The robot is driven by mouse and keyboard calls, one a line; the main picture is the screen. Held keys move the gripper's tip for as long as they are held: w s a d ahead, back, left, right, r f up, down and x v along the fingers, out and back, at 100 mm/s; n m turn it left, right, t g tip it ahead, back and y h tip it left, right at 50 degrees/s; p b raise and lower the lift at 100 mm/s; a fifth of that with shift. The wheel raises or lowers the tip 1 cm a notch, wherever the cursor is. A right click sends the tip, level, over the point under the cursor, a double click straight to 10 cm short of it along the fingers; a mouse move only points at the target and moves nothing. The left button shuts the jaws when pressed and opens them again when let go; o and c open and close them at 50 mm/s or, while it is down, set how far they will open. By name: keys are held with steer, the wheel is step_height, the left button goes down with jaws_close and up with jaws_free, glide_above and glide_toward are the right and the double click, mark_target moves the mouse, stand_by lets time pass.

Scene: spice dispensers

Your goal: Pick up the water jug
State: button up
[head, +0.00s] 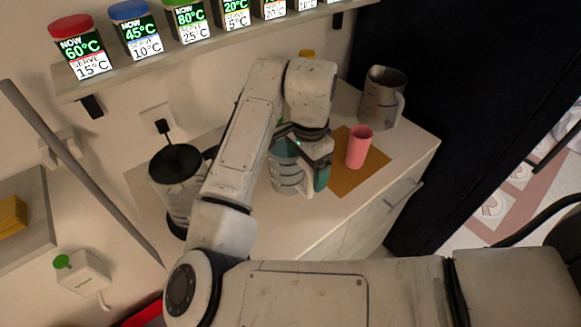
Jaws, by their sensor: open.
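A clear, ribbed jug (286,178), which looks like the water jug, stands on the white cabinet top in the middle of the head view. My gripper (304,164) is right at it, reaching down from above. One teal finger shows on the jug's right side, close to its handle. The other finger is mostly hidden behind the wrist and the jug. The gripper is open. I cannot tell whether the visible finger touches the jug. My arm covers part of the view left of the jug.
A pink cup (359,147) stands on a brown mat (347,180) right of the jug. A grey pitcher (381,98) stands at the back right. A black-lidded kettle (173,184) stands left. A shelf (190,56) with several labelled dispensers hangs above. The cabinet's front right top is clear.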

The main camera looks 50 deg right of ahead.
steer(key=shift+f, duration=1.1)
jaws_close()
